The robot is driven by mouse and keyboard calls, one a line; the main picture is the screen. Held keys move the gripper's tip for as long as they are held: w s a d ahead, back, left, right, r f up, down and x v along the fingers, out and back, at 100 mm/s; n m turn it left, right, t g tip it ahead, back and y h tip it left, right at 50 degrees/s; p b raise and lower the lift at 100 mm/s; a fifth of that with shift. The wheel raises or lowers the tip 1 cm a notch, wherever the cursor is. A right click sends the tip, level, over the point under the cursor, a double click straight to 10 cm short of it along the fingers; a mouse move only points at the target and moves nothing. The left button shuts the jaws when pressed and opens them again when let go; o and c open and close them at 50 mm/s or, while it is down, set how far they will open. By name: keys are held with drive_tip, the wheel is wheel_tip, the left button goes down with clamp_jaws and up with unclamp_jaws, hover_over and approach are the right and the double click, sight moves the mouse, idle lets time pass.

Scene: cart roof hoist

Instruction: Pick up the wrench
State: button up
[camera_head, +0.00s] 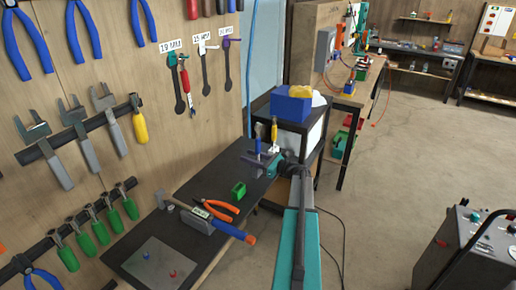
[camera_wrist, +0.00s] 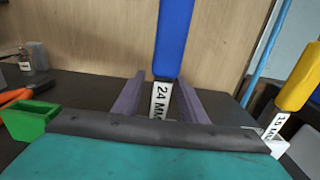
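My gripper (camera_wrist: 160,88) has two purple fingers standing apart around a blue-handled tool (camera_wrist: 174,38) with a "24 MM" tag; a gap shows beside the tag. Whether this tool is a wrench I cannot tell; its lower end is hidden behind the dark bar of my gripper. In the head view my gripper (camera_head: 266,160) is over the far end of the dark bench, at the blue handle (camera_head: 258,143). A yellow-handled tool (camera_wrist: 299,77) with another size tag is to the right. Dark wrenches (camera_head: 206,76) hang on the wooden wall under size labels.
The dark bench (camera_head: 196,180) holds a green block (camera_head: 238,189), orange-handled pliers (camera_head: 217,207) and a grey tool with a blue and orange end (camera_head: 236,232). A blue bin (camera_head: 291,104) stands on a dark cart behind. Open floor (camera_head: 400,165) lies to the right.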

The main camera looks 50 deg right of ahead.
idle(0.4)
clamp_jaws()
